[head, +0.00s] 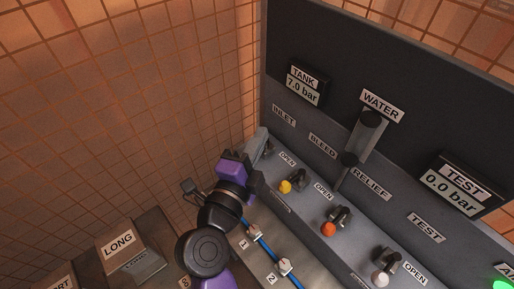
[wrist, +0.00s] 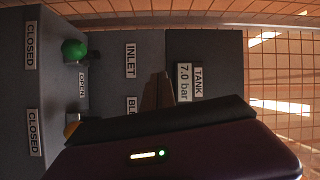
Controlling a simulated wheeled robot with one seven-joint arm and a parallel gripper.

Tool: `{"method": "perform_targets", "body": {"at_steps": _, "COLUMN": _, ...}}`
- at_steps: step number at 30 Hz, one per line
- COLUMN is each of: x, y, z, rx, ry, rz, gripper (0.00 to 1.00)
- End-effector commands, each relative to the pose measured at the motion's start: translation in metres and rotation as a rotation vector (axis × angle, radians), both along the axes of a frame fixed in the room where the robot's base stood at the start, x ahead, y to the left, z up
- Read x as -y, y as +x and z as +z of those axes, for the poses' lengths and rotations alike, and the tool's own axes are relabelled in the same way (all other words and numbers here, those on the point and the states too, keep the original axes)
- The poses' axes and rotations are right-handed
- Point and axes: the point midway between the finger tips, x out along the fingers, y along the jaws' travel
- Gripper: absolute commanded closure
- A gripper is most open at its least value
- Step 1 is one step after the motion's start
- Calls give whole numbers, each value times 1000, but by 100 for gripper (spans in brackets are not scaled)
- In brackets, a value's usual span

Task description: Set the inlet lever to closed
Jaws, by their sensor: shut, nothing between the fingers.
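The inlet lever's green knob (wrist: 75,51) shows in the wrist view at upper left, with a dark stem to its right. The CLOSED label (wrist: 31,45) is left of it and the OPEN label (wrist: 83,84) is below it. The knob sticks out on the CLOSED-label side of its stem; its exact setting is hard to judge. In the head view my arm hides the knob, below the INLET label (head: 284,116). My gripper (wrist: 157,90) is shut and empty, apart from the knob and to its right in the wrist view. It also shows in the head view (head: 254,180).
Beside the inlet are the yellow bleed lever (head: 285,187), orange relief lever (head: 328,229) and white test lever (head: 380,279). The TANK display (head: 304,88) reads 7.0 bar; TEST (head: 453,188) reads 0.0 bar. A blue hose (head: 264,244) runs below. A tiled wall stands left.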

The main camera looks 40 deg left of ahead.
Motion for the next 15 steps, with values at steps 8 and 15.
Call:
{"method": "perform_targets", "body": {"at_steps": 8, "x": 59, "y": -48, "z": -127, "rx": -67, "ry": -39, "rz": 47, "gripper": 100}}
{"method": "perform_targets", "body": {"at_steps": 15, "x": 64, "y": -59, "z": -117, "rx": -66, "ry": 0, "rz": 84, "gripper": 100}}
